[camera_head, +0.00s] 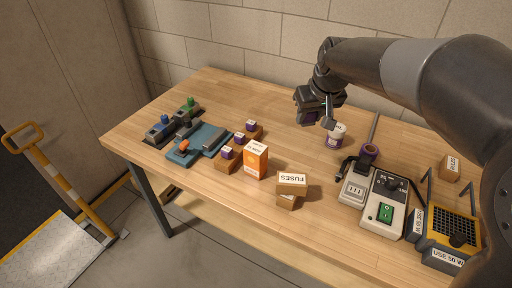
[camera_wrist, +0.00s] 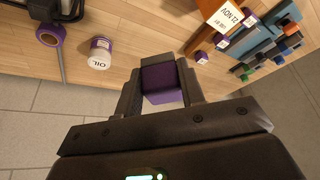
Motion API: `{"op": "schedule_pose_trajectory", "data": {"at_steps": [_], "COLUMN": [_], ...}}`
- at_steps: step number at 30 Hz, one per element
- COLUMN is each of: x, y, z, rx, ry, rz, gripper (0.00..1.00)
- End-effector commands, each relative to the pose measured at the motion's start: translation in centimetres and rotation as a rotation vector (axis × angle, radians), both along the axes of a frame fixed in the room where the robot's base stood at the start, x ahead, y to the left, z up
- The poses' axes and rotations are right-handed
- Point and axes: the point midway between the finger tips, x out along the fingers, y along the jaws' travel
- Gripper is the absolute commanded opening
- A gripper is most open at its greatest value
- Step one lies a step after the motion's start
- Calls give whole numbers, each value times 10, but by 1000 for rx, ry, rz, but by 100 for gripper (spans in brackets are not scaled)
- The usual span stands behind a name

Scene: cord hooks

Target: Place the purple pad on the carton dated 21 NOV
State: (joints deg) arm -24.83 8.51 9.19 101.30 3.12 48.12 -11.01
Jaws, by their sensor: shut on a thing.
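My gripper (camera_head: 322,112) is raised above the far right half of the workbench. It is shut on the purple pad (camera_wrist: 158,78), a dark purple block between the two fingers in the wrist view; in the head view the pad is partly hidden by the fingers. The orange carton (camera_head: 256,160) stands upright near the bench's front middle, to the left of and below my gripper in the head view. Its pale face reads 21 NOV in the wrist view (camera_wrist: 226,14). Nothing is seen lying on its top.
A white OIL tin (camera_head: 336,136), a purple roll (camera_head: 369,152) and a grey switch unit (camera_head: 384,206) are right.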

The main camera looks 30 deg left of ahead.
Motion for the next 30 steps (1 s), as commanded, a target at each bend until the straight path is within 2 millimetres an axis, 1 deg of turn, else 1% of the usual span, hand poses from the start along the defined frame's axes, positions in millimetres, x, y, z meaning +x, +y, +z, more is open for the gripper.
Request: {"op": "schedule_pose_trajectory", "data": {"at_steps": [1, 3, 5, 8, 18, 21, 25, 28, 30], "x": [-10, -18, -23, -28, -45, -48, -50, -50, -50], "y": [6, 11, 16, 30, 103, 118, 127, 128, 128], "z": [1, 1, 0, -8, -53, -62, -68, -73, -81], "rx": [0, -1, -1, -3, -3, -2, -1, -2, -2], "ry": [-1, -1, 0, 2, 1, 1, -1, 0, 0], "rz": [15, 27, 33, 39, 40, 39, 36, 35, 35], "gripper": [14, 14, 14, 14, 14, 14, 14, 14, 14]}}
